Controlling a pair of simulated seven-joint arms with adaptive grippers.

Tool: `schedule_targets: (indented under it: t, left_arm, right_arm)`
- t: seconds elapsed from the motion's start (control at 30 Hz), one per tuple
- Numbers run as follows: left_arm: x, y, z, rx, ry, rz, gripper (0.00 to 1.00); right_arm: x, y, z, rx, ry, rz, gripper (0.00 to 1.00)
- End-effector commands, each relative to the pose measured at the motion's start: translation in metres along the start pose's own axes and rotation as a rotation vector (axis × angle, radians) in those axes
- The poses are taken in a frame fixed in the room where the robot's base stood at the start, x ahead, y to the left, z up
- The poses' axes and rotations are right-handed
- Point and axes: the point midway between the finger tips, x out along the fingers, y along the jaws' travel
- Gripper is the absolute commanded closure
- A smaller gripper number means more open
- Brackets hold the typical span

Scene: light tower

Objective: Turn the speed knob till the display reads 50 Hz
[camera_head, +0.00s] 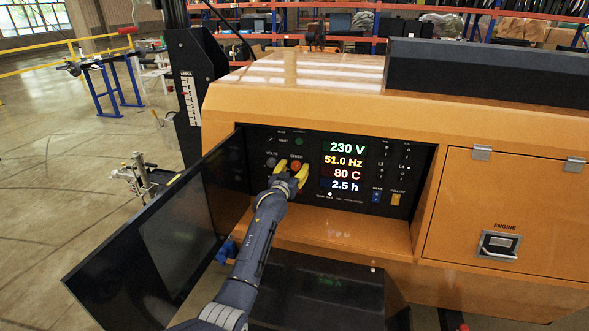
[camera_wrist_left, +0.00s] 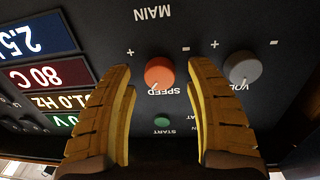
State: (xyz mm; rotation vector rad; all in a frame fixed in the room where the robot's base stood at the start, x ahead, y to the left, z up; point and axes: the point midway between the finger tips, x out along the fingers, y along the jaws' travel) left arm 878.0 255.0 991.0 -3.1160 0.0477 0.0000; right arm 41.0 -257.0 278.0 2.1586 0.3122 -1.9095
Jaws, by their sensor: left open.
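The orange-red speed knob (camera_head: 295,165) sits on the black control panel (camera_head: 258,150), below the green start button (camera_head: 300,143). The display (camera_head: 344,165) reads 230 V, 51.0 Hz, 80 C and 2.5 h. My left gripper (camera_head: 289,176) is at the panel with its yellow fingers spread. In the left wrist view the speed knob (camera_wrist_left: 159,73) lies between and just beyond the open fingertips (camera_wrist_left: 160,75), with a gap visible at each side. The view is upside down there. I cannot tell whether a finger touches the knob. My right gripper is not in view.
The grey volts knob (camera_wrist_left: 243,67) is close beside one finger in the wrist view. The open dark panel door (camera_head: 165,235) stands left of my left arm. An orange ledge (camera_head: 340,236) runs below the panel. Switches (camera_head: 395,160) are right of the display.

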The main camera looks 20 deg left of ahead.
Motion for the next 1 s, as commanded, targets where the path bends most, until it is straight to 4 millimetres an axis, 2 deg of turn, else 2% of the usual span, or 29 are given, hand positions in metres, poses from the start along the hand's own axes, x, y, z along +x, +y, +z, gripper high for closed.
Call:
schedule_targets:
  t: [0.4,0.87,1.0]
  left_arm:
    - [0.0026,-0.0002,-0.0001,0.0,0.0,0.0,0.45]
    - [0.0025,-0.0003,-0.0002,-0.001,0.0,0.0,0.98]
    - [0.0025,-0.0004,-0.0004,-0.001,0.001,-0.001,1.0]
  right_arm:
    - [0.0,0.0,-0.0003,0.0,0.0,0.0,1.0]
    - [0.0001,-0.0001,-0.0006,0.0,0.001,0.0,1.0]
    - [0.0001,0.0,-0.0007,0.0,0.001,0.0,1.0]
